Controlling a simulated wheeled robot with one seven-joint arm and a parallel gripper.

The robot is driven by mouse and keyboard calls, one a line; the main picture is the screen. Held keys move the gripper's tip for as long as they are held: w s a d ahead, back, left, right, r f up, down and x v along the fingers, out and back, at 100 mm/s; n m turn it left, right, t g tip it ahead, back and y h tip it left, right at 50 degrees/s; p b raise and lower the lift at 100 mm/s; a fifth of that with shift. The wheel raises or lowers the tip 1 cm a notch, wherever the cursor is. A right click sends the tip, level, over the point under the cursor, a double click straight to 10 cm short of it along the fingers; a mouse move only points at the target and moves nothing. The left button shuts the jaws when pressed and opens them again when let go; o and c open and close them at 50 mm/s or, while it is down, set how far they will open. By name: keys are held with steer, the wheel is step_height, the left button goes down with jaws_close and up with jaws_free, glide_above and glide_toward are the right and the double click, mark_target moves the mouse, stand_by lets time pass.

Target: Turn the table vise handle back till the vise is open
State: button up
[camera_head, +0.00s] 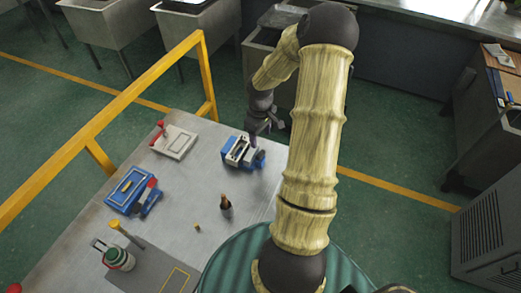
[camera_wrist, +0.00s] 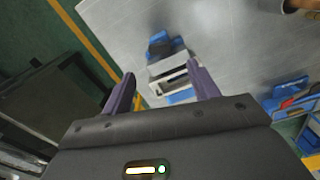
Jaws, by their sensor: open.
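The table vise (camera_head: 236,153) is blue and pale grey and sits near the far right edge of the grey table (camera_head: 195,190). It also shows in the wrist view (camera_wrist: 168,68), beyond and between my fingers. Its handle is not clearly made out in either view. My gripper (camera_head: 257,133) is just above and beside the vise, at its far right side. In the wrist view my gripper (camera_wrist: 161,75) has its two dark purple fingers spread apart with nothing held between them. I cannot tell whether a finger touches the vise.
A white block with a red handle (camera_head: 176,142) and a blue box (camera_head: 124,191) lie left of the vise. A dark cup (camera_head: 226,209) stands nearer. A green and white can (camera_head: 118,258) is at the front left. A yellow railing (camera_head: 100,125) runs along the table's left side.

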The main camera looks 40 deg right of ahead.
mark_target(260, 153)
step_height(260, 153, down, 9)
steer(key=shift+p, duration=0.45)
steer(key=c, duration=1)
steer(key=shift+o, duration=0.2)
steer(key=shift+n+p, duration=0.55)
steer(key=shift+n, duration=0.95)
steer(key=o, duration=1)
steer(key=shift+c, duration=0.2)
steer(key=shift+r, duration=0.15)
step_height(260, 153, up, 17)
steer(key=b, duration=0.2)
